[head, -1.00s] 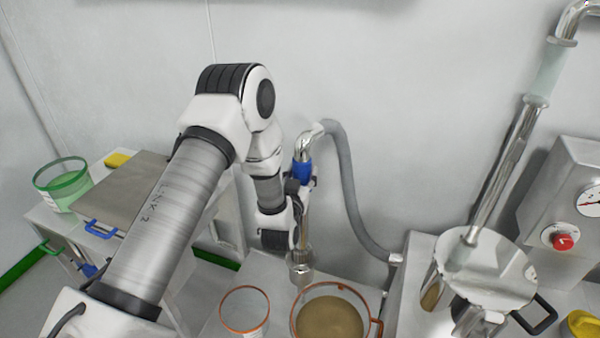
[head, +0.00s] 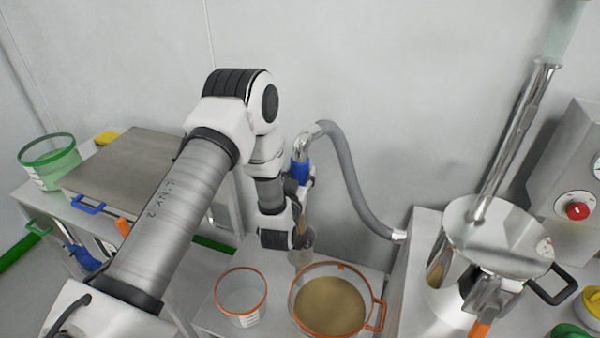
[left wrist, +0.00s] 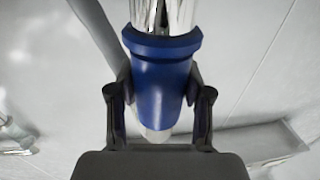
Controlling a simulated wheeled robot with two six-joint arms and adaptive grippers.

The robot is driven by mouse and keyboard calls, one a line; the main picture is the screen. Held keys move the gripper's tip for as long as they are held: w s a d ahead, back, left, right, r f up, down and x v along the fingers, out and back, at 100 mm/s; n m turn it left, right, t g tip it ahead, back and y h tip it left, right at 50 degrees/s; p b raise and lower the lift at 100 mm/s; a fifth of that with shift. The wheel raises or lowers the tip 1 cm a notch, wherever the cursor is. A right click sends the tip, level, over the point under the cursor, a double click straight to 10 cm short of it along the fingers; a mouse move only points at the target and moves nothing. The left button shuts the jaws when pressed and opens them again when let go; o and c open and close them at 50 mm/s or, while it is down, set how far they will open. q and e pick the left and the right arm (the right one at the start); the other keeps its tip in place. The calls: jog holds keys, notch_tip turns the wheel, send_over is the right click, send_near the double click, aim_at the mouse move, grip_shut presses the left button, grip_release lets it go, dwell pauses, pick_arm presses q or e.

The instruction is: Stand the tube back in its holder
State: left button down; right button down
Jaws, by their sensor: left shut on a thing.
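The tube is a metal lance with a bent top (head: 303,146), a blue grip collar (head: 300,172) and a grey hose (head: 345,175) attached. My left gripper (head: 299,190) is shut on the blue collar, which also shows between both fingers in the left wrist view (left wrist: 163,80). The tube looks close to upright. Below the gripper, a greyish cylinder (head: 302,250) stands behind the bowl; it may be the holder or the tube's lower end, and I cannot tell which. My wrist hides part of the tube's lower length. My right gripper is not in view.
An orange-rimmed bowl of brown powder (head: 330,305) and an orange-rimmed clear tub (head: 241,295) stand just in front. A steel vessel (head: 500,235) is at the right. A cart with a green-rimmed tub (head: 50,165) is at the left. The wall is close behind.

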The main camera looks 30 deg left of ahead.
pick_arm(q)
jog(key=shift+r, duration=0.1)
jog(key=shift+c, duration=2)
grip_release()
jog(key=v, duration=1.2)
